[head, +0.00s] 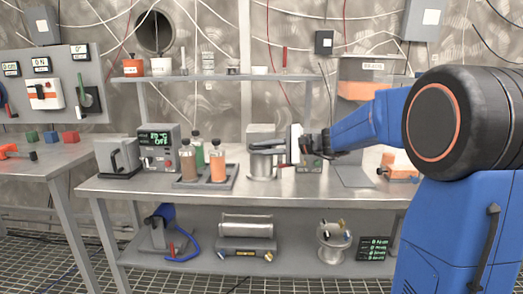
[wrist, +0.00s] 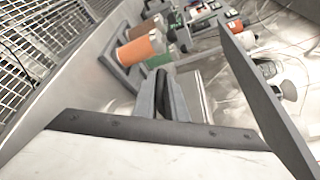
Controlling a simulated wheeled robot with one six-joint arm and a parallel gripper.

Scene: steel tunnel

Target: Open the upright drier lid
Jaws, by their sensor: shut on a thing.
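The upright drier (head: 261,168) looks like a short silver cylinder on the bench, near the middle of the head view. A grey square plate (head: 261,131) stands just behind it; I cannot tell whether it is the lid. My gripper (head: 258,147) reaches in from the right at the drier's top, with its jaws shut on a part there. In the wrist view, a dark narrow piece (wrist: 161,95) lies between grey plates, beyond my pale gripper body. The held part, likely of the lid, is too small and partly hidden to make out fully.
A rack with brown, green and orange bottles (head: 218,165) stands left of the drier, by a grey instrument box (head: 160,148). A shelf (head: 225,77) with small pots runs above. Bare bench lies in front.

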